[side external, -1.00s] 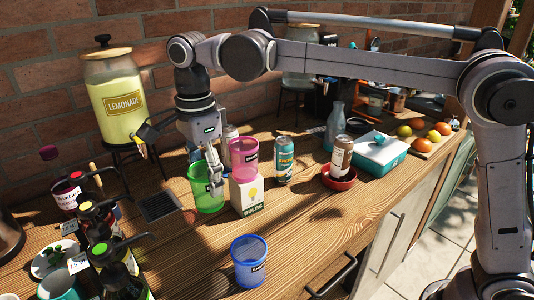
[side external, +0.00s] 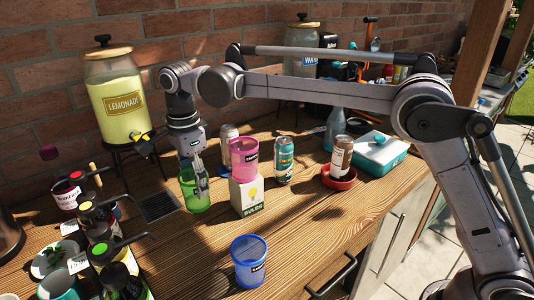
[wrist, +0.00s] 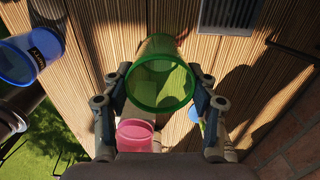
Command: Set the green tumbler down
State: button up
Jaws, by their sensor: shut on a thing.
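The green tumbler (side external: 190,197) is a see-through cup with an open top. My gripper (side external: 198,175) is shut on it, with a finger at its right side in the side view. In the wrist view the tumbler (wrist: 160,92) sits between both fingers, its rim toward the camera. It looks slightly tilted in the side view. Its base is close to the wooden tabletop (side external: 205,255), just right of the dark grille; I cannot tell whether it touches.
A pink tumbler (side external: 243,165) stands on the bulb box (side external: 246,198), close to my gripper's right. A blue tumbler (side external: 248,275) stands nearer the front. The grille (side external: 158,206) and bottles (side external: 98,222) are left; cans (side external: 284,160) are right. The front middle is clear.

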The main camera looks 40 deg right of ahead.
jog(key=shift+f, duration=2.1)
jog(key=shift+f, duration=0.1)
jog(key=o, duration=1.1)
jog(key=shift+o, duration=0.2)
